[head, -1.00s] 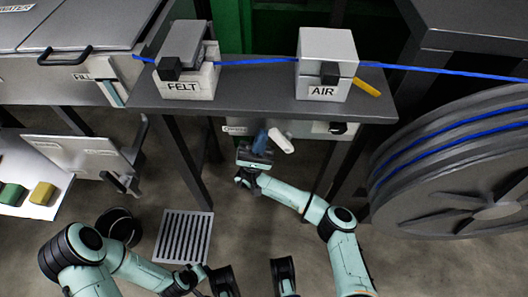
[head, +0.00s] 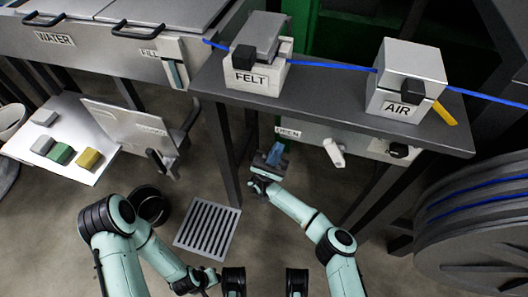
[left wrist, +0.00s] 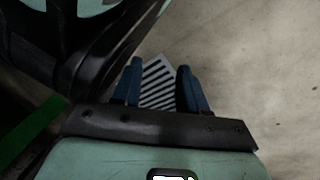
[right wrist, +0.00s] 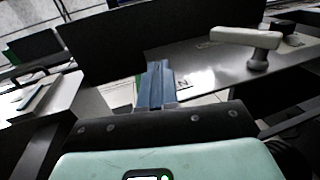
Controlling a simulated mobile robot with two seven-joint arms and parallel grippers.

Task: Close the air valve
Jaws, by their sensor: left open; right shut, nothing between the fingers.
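The box labelled AIR (head: 408,80) stands on the dark bench, with a yellow lever (head: 446,111) slanting down at its right side. Below the bench edge a white handle (head: 333,152) sticks out of a grey panel; which part is the air valve I cannot tell for certain. The white handle also shows in the right wrist view (right wrist: 245,38). My right gripper (head: 274,156) is shut and empty, left of the white handle and apart from it. Its blue fingers meet in the right wrist view (right wrist: 156,86). My left gripper (left wrist: 160,88) is open and empty above the floor grate.
The box labelled FELT (head: 260,60) stands on the bench (head: 330,97), and a blue cable (head: 330,65) runs through both boxes. A black knob (head: 398,151) is right of the white handle. A large cable reel (head: 470,235) stands at right. A floor grate (head: 208,226) lies below.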

